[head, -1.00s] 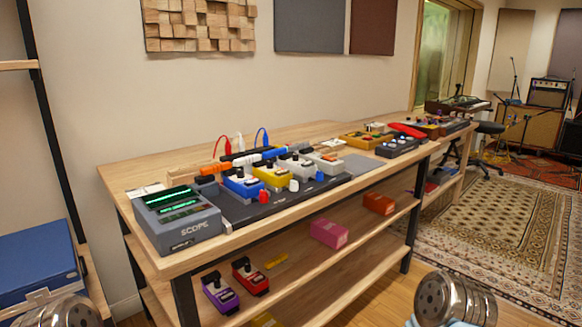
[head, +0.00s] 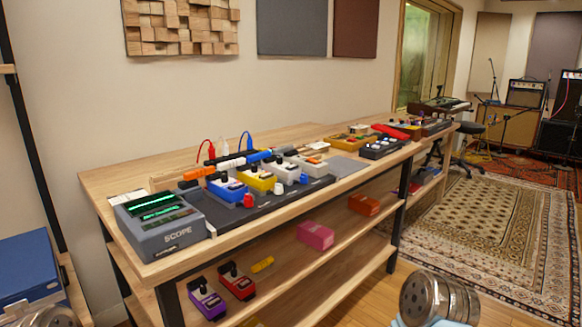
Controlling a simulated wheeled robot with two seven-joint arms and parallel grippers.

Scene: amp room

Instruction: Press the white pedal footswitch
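A pale white-grey pedal (head: 284,173) sits on the dark pedalboard (head: 232,217) on the wooden bench, just right of a yellow pedal (head: 260,180). A second pale pedal (head: 311,166) stands to its right, and I cannot tell which of the two is the white one. A small white knob-like footswitch (head: 279,188) shows at the front of the first pale pedal; the second one's footswitch is too small to make out. Only metallic links of my arms show at the bottom left and bottom right corners, well apart from the pedals. Neither gripper's fingers are visible.
A grey scope box (head: 160,228) stands at the bench's near left end. A blue pedal (head: 228,186) is on the board. The lower shelf holds a purple pedal (head: 207,301), a red pedal (head: 237,281) and a pink box (head: 315,236). A patterned rug (head: 480,235) covers open floor at right.

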